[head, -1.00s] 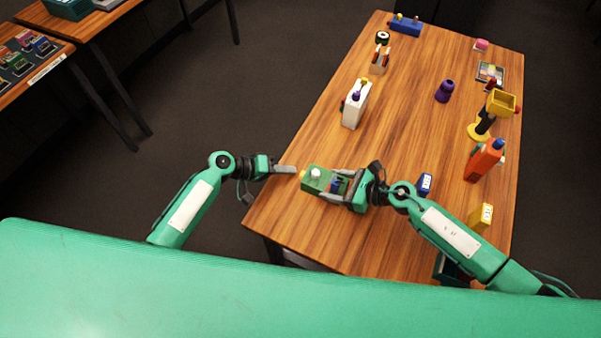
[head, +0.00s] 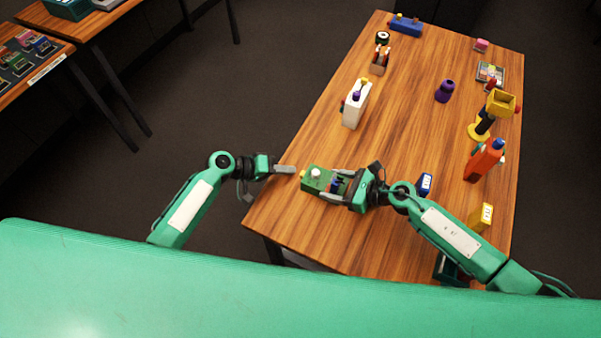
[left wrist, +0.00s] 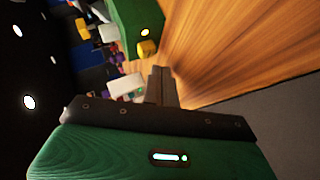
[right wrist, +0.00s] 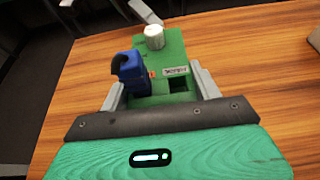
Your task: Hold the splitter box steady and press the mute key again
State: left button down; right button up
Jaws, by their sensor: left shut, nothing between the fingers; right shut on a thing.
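The green splitter box (head: 325,183) lies at the near left edge of the table. It has a white knob (right wrist: 154,37), a blue part (right wrist: 132,73), a small label and a dark square recess on top. A yellow button (left wrist: 147,48) sticks out of its end facing my left gripper, with a small light glowing near it. Which part is the mute key I cannot read. My right gripper (right wrist: 162,88) is shut on the box, one finger along each side. My left gripper (head: 292,169) is shut and empty, its tips just short of the yellow button, apparently not touching.
A white box (head: 354,107) stands farther up the left side. The table's middle is mostly clear.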

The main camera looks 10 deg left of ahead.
pick_arm(q)
jog(key=shift+d, duration=0.2)
dwell(0.4)
jog(key=shift+s+d, duration=0.15)
jog(key=shift+d, duration=0.1)
